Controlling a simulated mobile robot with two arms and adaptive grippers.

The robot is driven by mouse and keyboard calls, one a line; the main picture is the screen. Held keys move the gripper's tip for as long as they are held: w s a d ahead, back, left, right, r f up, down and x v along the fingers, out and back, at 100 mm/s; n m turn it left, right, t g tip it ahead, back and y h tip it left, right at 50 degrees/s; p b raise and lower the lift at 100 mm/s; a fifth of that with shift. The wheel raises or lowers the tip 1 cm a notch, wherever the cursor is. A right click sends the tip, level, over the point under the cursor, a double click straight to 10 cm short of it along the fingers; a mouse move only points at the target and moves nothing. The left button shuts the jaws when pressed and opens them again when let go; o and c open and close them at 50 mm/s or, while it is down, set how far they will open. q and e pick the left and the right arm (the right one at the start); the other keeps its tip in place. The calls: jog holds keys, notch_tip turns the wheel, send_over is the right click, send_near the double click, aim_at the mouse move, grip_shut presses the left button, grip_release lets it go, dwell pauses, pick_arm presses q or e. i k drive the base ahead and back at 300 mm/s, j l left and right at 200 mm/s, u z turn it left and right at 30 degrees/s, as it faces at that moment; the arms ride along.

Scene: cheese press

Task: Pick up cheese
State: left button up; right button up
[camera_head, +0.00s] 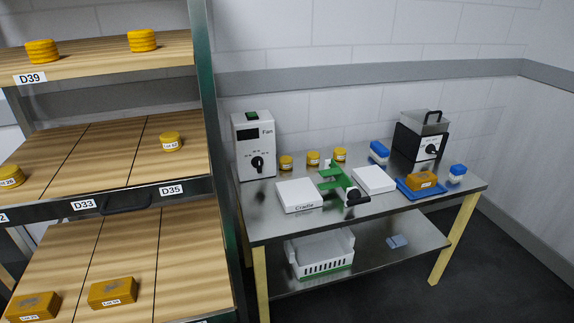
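Several cheeses are in view. Yellow round ones stand on the top shelf, one at its left (42,51) and one at its right (142,40). On the middle shelf, a labelled round cheese (171,142) stands at the right and another (10,177) is cut by the left edge. Two orange-brown block cheeses, a left one (33,306) and a right one (112,292), lie on the lower shelf. An orange labelled block (422,181) rests on a blue tray (404,192) on the metal table. Neither of my grippers is in view.
The wooden rack (95,155) fills the left. The metal table (310,220) holds a fan box (254,150), small yellow tubs (313,159), a green press (337,180), white plates and a dark machine (420,140). A white crate (320,255) sits below. Dark floor (500,260) is clear at right.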

aim_at(285, 163)
jog(key=i+l, duration=0.2)
jog(key=l, duration=0.2)
jog(key=i+l, duration=0.2)
jog(key=l, duration=0.2)
jog(key=i+l, duration=0.15)
jog(key=l, duration=0.2)
jog(key=u, duration=0.05)
